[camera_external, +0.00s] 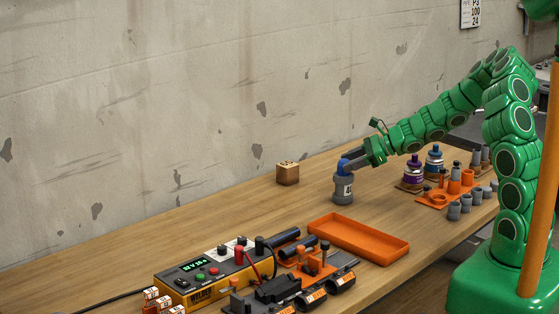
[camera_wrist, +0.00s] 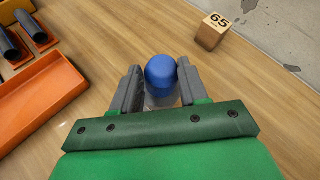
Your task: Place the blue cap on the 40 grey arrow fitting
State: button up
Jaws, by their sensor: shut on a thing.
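My gripper (camera_wrist: 155,88) is shut on a rounded blue cap (camera_wrist: 161,72), which sits between its two grey fingers in the wrist view. In the external view the blue cap (camera_external: 342,165) shows at the gripper's tip, directly above a grey cylindrical piece (camera_external: 343,190) with a white label. This grey piece stands upright on the bench. The cap and the grey piece look touching or nearly so, but I cannot tell whether the cap is seated. The label is too small to read surely, so I cannot confirm an arrow or 40.
A wooden block (camera_external: 288,174) marked 65 stands to the left. An empty orange tray (camera_external: 358,240) lies in front. Purple (camera_external: 412,172) and blue-banded (camera_external: 434,160) bottles and an orange rack (camera_external: 437,199) with grey fittings (camera_external: 454,211) stand right. A yellow welder unit (camera_external: 212,280) stands front left.

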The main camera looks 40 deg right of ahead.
jog(key=o, duration=1)
jog(key=shift+o, duration=0.2)
jog(key=shift+r, duration=0.1)
